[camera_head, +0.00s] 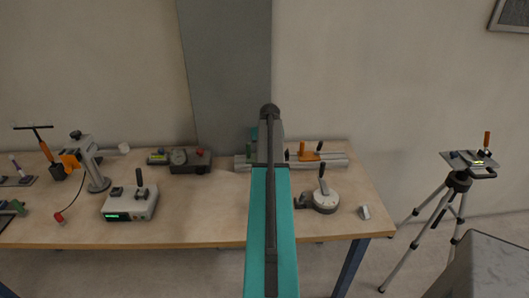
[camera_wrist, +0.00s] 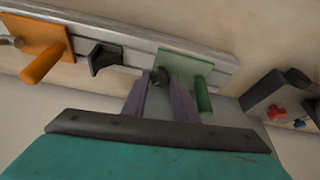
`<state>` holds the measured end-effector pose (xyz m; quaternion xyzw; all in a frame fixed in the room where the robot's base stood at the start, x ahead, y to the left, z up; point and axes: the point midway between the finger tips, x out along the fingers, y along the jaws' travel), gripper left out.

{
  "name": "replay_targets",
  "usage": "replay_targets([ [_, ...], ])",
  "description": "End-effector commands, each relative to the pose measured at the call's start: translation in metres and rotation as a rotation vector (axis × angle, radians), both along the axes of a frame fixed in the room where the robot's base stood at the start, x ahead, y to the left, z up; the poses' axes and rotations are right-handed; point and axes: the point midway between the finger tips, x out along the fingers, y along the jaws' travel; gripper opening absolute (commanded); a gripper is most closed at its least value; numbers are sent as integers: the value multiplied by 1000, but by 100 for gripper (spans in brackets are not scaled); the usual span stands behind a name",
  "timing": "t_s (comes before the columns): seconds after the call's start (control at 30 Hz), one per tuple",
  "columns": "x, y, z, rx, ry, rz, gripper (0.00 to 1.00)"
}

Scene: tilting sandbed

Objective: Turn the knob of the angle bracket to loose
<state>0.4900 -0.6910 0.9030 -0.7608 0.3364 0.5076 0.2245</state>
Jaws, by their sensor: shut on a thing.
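A green plate with a green handle, which I take for the angle bracket (camera_wrist: 190,66), sits on a grey rail in the wrist view. A small dark knob (camera_wrist: 160,74) is at its lower left edge. My gripper (camera_wrist: 161,84) has its two purple-grey fingers on either side of this knob and is shut on it. The fingers partly hide the knob, and its turn position cannot be read.
The rail (camera_head: 335,162) lies along the back of the wooden bench. An orange plate with a handle (camera_wrist: 42,66) and a dark stop (camera_wrist: 103,57) sit left of the knob in the wrist view. A round grey device (camera_head: 325,202) stands in front of the rail.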

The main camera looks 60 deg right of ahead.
Motion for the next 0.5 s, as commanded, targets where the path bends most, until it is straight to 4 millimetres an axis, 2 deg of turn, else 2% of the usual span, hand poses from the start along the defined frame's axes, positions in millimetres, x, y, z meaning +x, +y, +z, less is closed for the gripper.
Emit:
replay_targets([
  [0.5, -2, 2, -2, 7, 5, 75, 4],
])
